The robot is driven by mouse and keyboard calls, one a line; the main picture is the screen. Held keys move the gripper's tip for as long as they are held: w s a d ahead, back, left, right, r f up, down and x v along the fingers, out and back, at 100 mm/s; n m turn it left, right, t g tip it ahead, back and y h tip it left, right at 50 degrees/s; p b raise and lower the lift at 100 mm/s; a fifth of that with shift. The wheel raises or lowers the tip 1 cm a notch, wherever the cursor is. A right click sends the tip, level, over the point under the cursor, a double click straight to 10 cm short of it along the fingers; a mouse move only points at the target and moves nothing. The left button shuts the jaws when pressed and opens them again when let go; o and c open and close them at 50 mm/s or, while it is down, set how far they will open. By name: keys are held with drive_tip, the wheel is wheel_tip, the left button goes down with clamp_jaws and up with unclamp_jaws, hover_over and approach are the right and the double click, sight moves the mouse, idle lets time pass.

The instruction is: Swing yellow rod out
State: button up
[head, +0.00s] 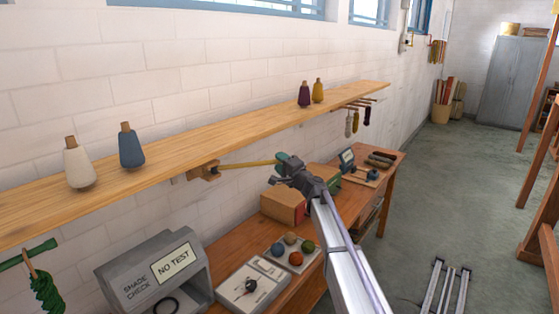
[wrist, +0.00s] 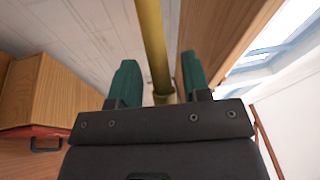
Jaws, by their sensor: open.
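The yellow rod (head: 245,164) runs from a wooden bracket (head: 205,171) under the wall shelf to my gripper (head: 284,161), roughly along the shelf's front edge. In the wrist view the yellow rod (wrist: 152,42) passes between the two green fingers of my gripper (wrist: 157,68). The fingers are apart, with a gap visible on each side of the rod. The rod's near end is partly hidden by the gripper in the head view.
The wooden shelf (head: 120,184) above carries several yarn cones. A green rod (head: 27,254) with a green skein is at left.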

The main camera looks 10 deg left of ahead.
drive_tip(key=shift+w+a+r, duration=0.1)
drive_tip(key=shift+w+a, duration=0.15)
drive_tip(key=shift+c, duration=0.4)
clamp_jaws()
